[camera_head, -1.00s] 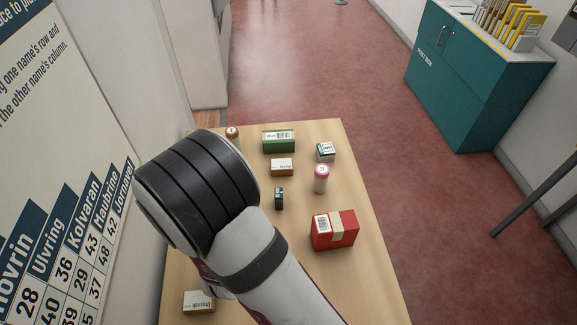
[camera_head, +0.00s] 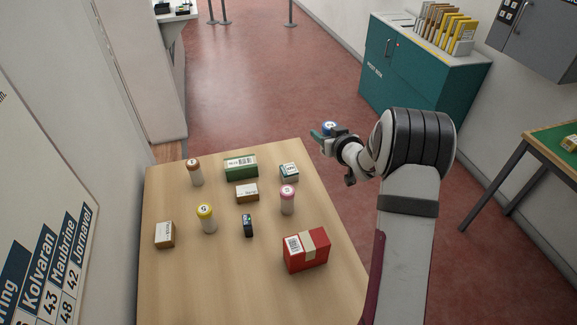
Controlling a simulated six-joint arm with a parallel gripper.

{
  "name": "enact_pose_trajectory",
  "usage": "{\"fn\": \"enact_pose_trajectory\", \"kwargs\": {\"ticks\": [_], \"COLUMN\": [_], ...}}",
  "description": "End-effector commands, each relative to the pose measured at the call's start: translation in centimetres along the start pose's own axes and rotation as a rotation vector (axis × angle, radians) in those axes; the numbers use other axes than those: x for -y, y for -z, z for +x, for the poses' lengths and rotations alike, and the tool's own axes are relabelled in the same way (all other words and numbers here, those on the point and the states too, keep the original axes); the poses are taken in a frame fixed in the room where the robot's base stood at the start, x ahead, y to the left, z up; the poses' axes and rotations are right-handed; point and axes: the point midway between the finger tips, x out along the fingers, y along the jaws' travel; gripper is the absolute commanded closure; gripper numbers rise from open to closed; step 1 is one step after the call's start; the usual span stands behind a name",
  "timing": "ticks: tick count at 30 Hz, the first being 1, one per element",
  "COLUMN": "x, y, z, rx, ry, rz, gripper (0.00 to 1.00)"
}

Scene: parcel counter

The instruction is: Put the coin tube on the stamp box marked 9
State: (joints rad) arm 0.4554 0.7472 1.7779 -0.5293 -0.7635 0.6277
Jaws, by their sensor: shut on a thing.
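My gripper (camera_head: 327,134) is shut on a blue-capped coin tube (camera_head: 329,126), held in the air past the table's right edge, above the red floor. Mostly the tube's top shows; its lower part is hidden by the gripper. Other capped tubes stand upright on the wooden table: a brown-capped one (camera_head: 195,173), a yellow-capped one (camera_head: 208,220) and a pink-capped one (camera_head: 287,201). I cannot make out a box marked 9. A small yellow-green box (camera_head: 570,143) is partly in view at the right edge, its marking unreadable.
The wooden table (camera_head: 270,285) also bears a green box (camera_head: 240,167), a teal-white box (camera_head: 289,173), two small cartons (camera_head: 247,192) (camera_head: 165,235), a dark item (camera_head: 248,225) and a red parcel (camera_head: 306,250). A green-topped table (camera_head: 555,138) stands right, a teal cabinet (camera_head: 420,75) behind.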

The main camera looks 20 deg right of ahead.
Motion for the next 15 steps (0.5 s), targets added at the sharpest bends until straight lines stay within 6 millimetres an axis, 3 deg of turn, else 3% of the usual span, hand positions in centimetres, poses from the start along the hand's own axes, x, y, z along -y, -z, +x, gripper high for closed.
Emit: {"fn": "enact_pose_trajectory", "kwargs": {"ticks": [9,15], "x": [7.1,8.7], "y": [-2.9,-4.5], "z": [7.3,9.4], "rx": [0.002,0.003], "ry": [0.006,0.002], "rz": [-0.002,0.0], "gripper": [1.0,1.0]}}
